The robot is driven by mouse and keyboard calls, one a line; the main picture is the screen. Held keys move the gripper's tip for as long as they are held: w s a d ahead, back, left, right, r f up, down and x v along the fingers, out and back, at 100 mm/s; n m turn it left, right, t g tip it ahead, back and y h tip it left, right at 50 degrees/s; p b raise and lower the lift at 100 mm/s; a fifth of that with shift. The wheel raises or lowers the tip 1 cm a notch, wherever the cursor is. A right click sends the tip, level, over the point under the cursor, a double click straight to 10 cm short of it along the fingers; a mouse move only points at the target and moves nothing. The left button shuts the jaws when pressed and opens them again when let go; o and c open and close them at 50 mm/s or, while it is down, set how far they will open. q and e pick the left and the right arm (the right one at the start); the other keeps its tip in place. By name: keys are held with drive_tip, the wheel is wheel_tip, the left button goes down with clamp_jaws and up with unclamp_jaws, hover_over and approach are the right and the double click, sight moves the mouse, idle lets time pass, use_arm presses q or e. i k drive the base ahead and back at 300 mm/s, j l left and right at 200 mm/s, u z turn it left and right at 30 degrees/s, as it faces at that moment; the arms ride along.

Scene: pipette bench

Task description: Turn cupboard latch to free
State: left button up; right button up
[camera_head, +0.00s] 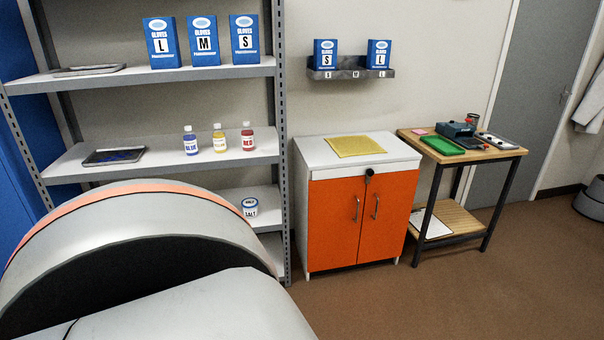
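A low white cupboard (303,205) with two orange doors (335,222) stands against the wall in the middle of the view. Both doors are closed, each with a curved metal handle near the centre seam. A small dark latch (369,174) sits at the top of the doors, near the seam, on the white strip's lower edge. It is too small to tell which way it is turned. Neither of my grippers shows in the view.
A yellow sheet (354,146) lies on the cupboard top. A shelf unit (230,71) with glove boxes and bottles stands to the left. A wooden side table (490,153) with a green tray (442,145) stands to the right. The brown floor (440,295) in front is clear.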

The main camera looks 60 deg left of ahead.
sight(370, 172)
drive_tip(key=u, duration=1.45)
drive_tip(key=i+l+u, duration=0.1)
drive_tip(key=i+l, duration=0.3)
drive_tip(key=i, duration=0.15)
drive_tip(key=i+l+u, duration=0.15)
drive_tip(key=i+l, duration=0.3)
drive_tip(key=i, duration=0.1)
